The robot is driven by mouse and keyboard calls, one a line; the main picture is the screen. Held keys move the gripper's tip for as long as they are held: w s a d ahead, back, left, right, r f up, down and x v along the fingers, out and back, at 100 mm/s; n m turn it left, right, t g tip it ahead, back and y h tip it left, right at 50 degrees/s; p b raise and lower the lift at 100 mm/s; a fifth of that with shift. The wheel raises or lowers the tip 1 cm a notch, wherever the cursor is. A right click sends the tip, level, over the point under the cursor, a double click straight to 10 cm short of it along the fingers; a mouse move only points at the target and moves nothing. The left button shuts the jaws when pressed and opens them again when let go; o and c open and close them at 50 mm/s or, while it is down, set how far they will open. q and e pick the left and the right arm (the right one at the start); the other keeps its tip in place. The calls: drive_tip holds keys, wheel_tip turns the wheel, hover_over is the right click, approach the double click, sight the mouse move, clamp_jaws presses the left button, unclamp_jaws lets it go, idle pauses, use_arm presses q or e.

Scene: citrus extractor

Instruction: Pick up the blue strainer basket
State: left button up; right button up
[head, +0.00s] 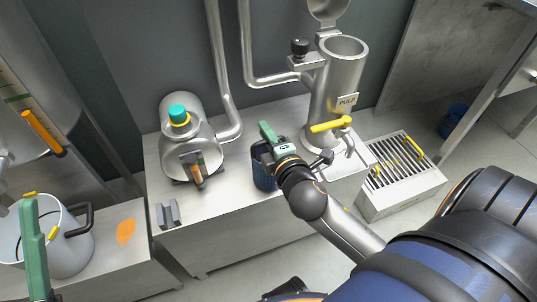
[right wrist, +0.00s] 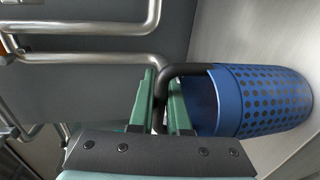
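The blue strainer basket (head: 262,176) is on or just above the front part of the steel bench, partly hidden by my right gripper (head: 270,138). In the right wrist view the basket (right wrist: 270,100) shows its dark perforations and a black looped handle (right wrist: 185,70). The handle passes between the two green fingers of my right gripper (right wrist: 163,105), which lie close against it on both sides. I cannot tell whether the basket touches the bench. A green finger of my left gripper (head: 34,245) shows at the lower left, in front of a pail; its opening cannot be seen.
The steel extractor cylinder (head: 333,95) with a PULP label and yellow lever (head: 330,125) stands right of the basket. A steel vessel with a teal cap (head: 178,113) stands left. A slotted drain box (head: 402,175) is at right. The white pail (head: 70,245) stands lower left.

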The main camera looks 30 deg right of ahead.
clamp_jaws()
idle(1.0)
drive_tip(key=shift+r, duration=0.1)
